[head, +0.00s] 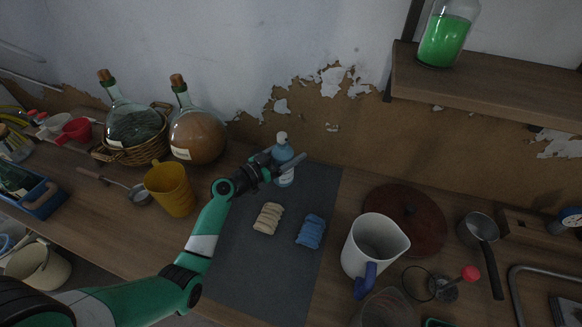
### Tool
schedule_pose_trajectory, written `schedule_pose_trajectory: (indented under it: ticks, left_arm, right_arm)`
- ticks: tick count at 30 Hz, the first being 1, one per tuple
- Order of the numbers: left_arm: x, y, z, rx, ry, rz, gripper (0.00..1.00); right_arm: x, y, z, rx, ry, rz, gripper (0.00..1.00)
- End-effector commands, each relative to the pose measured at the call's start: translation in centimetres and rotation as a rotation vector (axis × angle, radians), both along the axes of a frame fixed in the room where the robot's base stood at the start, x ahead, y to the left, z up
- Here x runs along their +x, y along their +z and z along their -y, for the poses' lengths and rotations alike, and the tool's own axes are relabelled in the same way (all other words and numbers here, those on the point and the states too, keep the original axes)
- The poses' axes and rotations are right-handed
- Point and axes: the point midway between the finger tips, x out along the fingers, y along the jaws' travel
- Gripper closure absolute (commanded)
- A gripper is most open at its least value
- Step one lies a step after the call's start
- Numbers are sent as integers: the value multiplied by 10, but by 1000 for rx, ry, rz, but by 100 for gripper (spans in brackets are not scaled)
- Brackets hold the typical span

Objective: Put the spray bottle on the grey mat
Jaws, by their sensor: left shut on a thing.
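The spray bottle (284,150), light blue with a white top, is upright at the back part of the grey mat (262,277). My left gripper (285,165) is shut on the spray bottle, its fingers around the body from the left. I cannot tell whether the bottle's base touches the mat or is a little above it. A beige folded cloth (268,218) and a blue folded cloth (311,231) lie on the mat in front of the bottle. My right gripper is not in view.
A yellow cup (170,189) and two corked demijohns (198,137) stand left of the mat. A white pitcher (372,243) and a dark red round lid (418,220) are to its right. A shelf (480,90) overhangs at upper right. The mat's front is clear.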

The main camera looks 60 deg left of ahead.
Motion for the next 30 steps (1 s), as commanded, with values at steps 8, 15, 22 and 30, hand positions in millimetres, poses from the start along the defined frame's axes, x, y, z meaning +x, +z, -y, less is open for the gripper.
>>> schedule_pose_trajectory:
  ticks: [8,15,22,30]
  left_arm:
    - [9,-14,-10,3,1,4,100]
    - [12,-48,-13,-1,3,1,100]
    - [12,-48,-13,2,3,3,100]
    - [11,-52,-12,1,3,0,5]
  right_arm:
    - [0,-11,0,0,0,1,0]
    - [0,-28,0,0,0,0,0]
    - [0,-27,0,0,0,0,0]
    - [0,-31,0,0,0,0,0]
